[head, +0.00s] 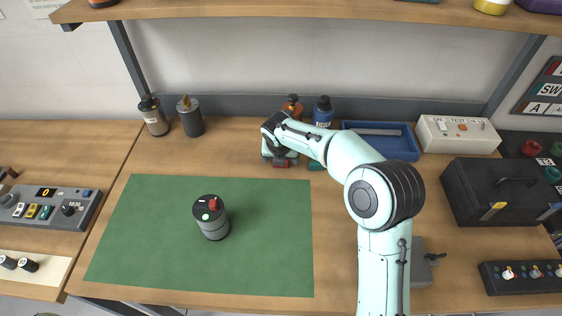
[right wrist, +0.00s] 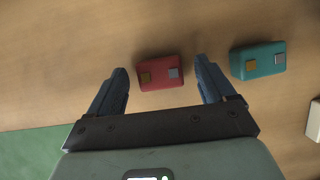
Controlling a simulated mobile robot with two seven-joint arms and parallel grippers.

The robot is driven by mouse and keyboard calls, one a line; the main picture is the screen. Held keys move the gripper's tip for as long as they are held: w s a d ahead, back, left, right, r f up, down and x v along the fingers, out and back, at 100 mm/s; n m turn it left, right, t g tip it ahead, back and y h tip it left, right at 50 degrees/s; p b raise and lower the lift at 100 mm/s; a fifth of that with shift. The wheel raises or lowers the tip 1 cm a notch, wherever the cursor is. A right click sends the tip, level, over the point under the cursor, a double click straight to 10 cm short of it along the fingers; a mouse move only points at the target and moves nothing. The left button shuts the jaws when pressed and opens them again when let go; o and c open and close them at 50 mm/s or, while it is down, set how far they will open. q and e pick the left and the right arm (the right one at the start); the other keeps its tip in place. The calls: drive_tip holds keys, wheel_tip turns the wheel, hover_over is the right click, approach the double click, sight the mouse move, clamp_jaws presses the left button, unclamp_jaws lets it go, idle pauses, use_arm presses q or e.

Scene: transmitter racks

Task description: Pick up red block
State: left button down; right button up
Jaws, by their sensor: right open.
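The red block (right wrist: 160,74) lies on the wooden bench in the right wrist view, with a gold square and a grey square on its near face. In the head view, only a small part of the red block (head: 281,165) shows below my right gripper (head: 280,158). My right gripper (right wrist: 161,70) is open, with one blue-grey finger on each side of the block. Gaps show between block and both fingers, and nothing is held. My right arm hides part of the bench. My left gripper is not in view.
A teal block (right wrist: 258,60) lies just right of the right finger. Behind stand an orange bottle (head: 292,107), a blue bottle (head: 323,111) and a blue tray (head: 400,142). A dark cylinder (head: 212,218) stands on the green mat (head: 150,235), which is otherwise clear. A shelf (head: 300,10) hangs above.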

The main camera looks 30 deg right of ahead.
drive_tip(key=c, duration=1.1)
drive_tip(key=shift+r, duration=0.1)
drive_tip(key=shift+c, duration=0.2)
